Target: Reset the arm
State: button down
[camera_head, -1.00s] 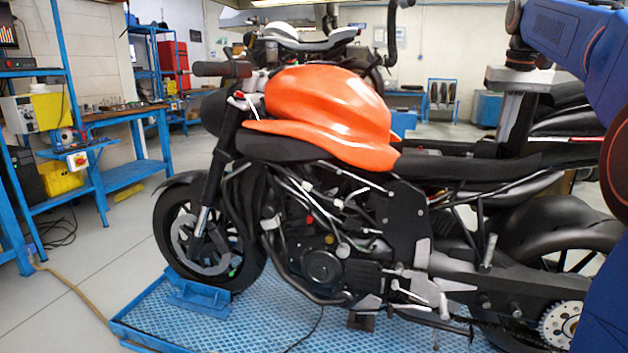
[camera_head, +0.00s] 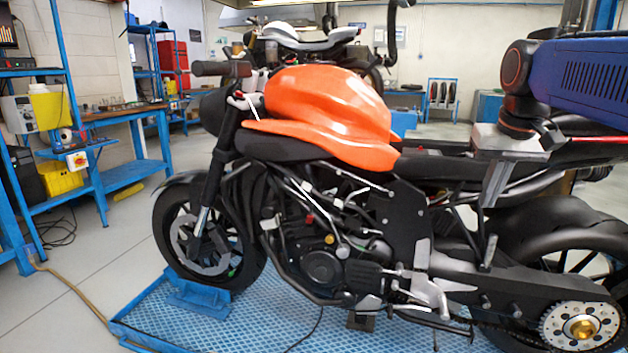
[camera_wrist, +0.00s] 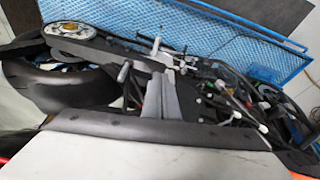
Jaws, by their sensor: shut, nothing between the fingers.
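My arm (camera_head: 585,85) is blue and reaches in from the right edge of the head view. My gripper (camera_head: 490,200) hangs from its grey mount, pointing down in front of the motorcycle's rear seat. In the wrist view, my gripper (camera_wrist: 160,82) shows as two grey fingers side by side, shut with nothing between them. The motorcycle (camera_head: 330,115), with an orange tank and black seat, stands behind it. I cannot tell how close the fingers are to the bike.
The motorcycle stands on a blue mesh platform (camera_head: 165,315), with its front wheel in a blue chock (camera_head: 197,295). A blue workbench (camera_head: 125,115) and shelves stand at the left. The grey floor (camera_head: 60,310) at the lower left is mostly clear.

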jog(key=s+a+f+n, duration=0.1)
jog(key=s+a+f, duration=0.2)
jog(key=s+f, duration=0.7)
jog(key=s+a+f+t, duration=0.1)
jog(key=s+a+f, duration=0.2)
jog(key=s+f, duration=0.6)
notch_tip(320, 180, down, 5)
jog(key=shift+s+a+r+n+y, duration=0.1)
jog(key=shift+s+a+n+y, duration=0.2)
jog(key=shift+s+a+n, duration=0.1)
